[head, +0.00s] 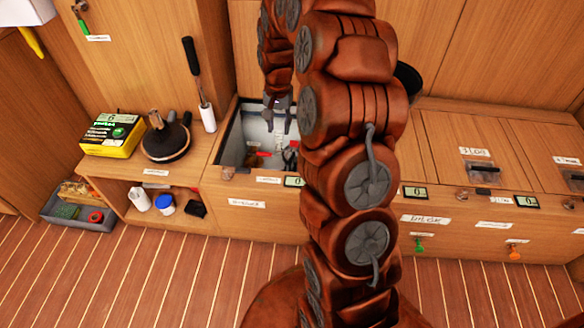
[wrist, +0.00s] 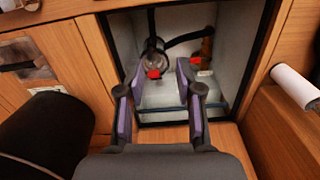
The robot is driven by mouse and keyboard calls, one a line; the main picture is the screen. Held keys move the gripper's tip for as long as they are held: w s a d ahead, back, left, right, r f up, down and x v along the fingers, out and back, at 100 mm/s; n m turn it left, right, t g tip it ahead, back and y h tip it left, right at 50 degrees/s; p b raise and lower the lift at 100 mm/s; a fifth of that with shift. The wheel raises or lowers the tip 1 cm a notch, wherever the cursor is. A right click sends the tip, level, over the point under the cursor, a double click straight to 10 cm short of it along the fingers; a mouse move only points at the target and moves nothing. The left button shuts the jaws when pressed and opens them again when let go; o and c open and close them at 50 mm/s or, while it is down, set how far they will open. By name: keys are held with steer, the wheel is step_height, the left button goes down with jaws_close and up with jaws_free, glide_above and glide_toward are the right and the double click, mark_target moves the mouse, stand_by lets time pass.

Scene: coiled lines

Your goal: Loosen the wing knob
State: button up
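An open compartment (head: 230,146) in the wooden bench holds fittings with small red parts. In the wrist view one red part (wrist: 153,74) sits on a round clear-and-metal fitting (wrist: 156,55) with dark hoses. A second red part (wrist: 196,61) is beside a brown fitting at the right. I cannot tell which of these is the wing knob. My gripper (head: 280,124) hangs over the compartment. In the wrist view my gripper (wrist: 160,92) has its purple-padded fingers apart, with nothing between the pads; the first red part shows beyond them.
A round dark object (head: 166,140) and a yellow-green box (head: 110,134) stand on the bench left of the opening. A white roll (head: 208,119) stands close to its left edge. Closed wooden lids (head: 440,145) lie to the right. The compartment's walls surround my gripper's reach.

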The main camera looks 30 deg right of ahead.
steer(key=m+b, duration=0.2)
steer(key=b, duration=0.3)
glide_above(292, 156)
step_height(292, 156, down, 12)
steer(key=shift+f, duration=0.25)
step_height(292, 156, down, 7)
steer(key=shift+f+b, duration=0.2)
steer(key=shift+b, duration=1.05)
jaws_close()
